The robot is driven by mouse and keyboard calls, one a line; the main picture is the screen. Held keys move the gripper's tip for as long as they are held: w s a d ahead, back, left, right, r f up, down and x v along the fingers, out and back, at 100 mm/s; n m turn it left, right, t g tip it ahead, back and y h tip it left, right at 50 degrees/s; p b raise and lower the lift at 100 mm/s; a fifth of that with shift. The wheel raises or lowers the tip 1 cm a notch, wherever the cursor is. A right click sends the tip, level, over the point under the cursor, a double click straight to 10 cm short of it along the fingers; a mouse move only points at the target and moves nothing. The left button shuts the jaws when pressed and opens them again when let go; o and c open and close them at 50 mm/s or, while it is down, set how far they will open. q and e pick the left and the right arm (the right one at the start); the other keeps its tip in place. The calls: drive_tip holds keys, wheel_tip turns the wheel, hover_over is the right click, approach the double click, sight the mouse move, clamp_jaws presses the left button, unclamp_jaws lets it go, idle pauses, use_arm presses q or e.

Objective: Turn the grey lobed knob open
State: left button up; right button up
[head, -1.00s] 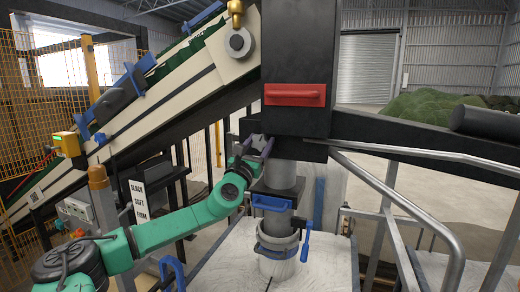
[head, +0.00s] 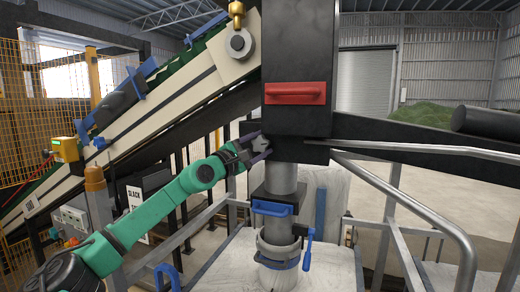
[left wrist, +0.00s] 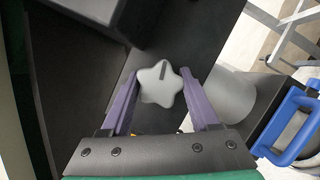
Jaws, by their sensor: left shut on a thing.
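The grey lobed knob (left wrist: 161,86) is star-shaped and shows a dark line on its upper lobe in the left wrist view. It sits on a dark panel, at the lower left of the black housing in the head view. My left gripper (head: 260,147) is at the knob, with its purple fingers on either side. In the left wrist view the fingers of this gripper (left wrist: 158,80) are shut on the knob's sides. In the head view the fingers and wrist largely hide the knob. My right gripper is not in view.
A red handle (head: 295,94) is on the black housing (head: 297,40) above. A metal railing (head: 440,210) stands right; a sloping conveyor (head: 160,95) stands left.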

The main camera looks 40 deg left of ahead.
use_arm(q)
drive_tip(key=shift+r+m+g+h, duration=0.1)
drive_tip(key=shift+m+g+h, duration=0.25)
drive_tip(key=shift+m, duration=0.95)
drive_tip(key=o, duration=1.4)
drive_tip(key=shift+s+f, duration=0.1)
drive_tip(key=shift+f, duration=0.1)
drive_tip(key=s+b, duration=0.4)
drive_tip(key=b, duration=0.1)
drive_tip(key=s+f+b, duration=0.1)
drive_tip(key=s+b, duration=0.9)
drive_tip(key=b, duration=0.1)
drive_tip(key=shift+s+a+f, duration=0.1)
drive_tip(key=shift+a+f, duration=0.05)
drive_tip(key=shift+a, duration=0.1)
